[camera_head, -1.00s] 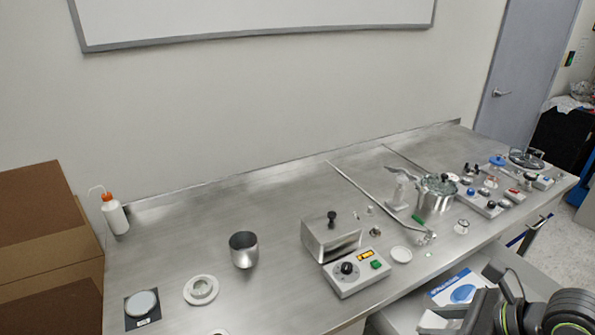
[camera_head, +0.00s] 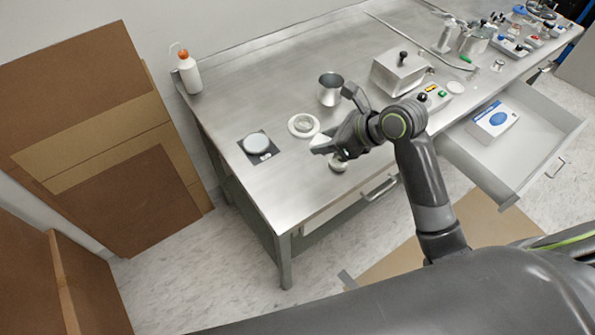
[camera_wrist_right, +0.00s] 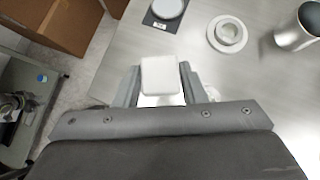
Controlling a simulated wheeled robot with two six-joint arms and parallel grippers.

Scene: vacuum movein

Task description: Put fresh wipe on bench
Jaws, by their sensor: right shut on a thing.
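My right gripper (camera_head: 324,143) is above the front left part of the steel bench (camera_head: 290,190). It is shut on a white folded wipe (camera_wrist_right: 160,74), a small rounded square between the two fingers in the right wrist view. In the head view the wipe is small and partly hidden by the fingers. A box with a blue oval print (camera_head: 494,118) lies in the open drawer (camera_head: 535,150) at the right. My left gripper is not in view.
A dark square pad with a pale disc (camera_head: 257,143), a white ring-shaped part (camera_head: 303,125) and a steel cup (camera_head: 331,89) stand near the gripper. A small round item (camera_head: 338,164) sits under it. A wash bottle (camera_head: 188,74) stands at the back left. The bench's front left corner is clear.

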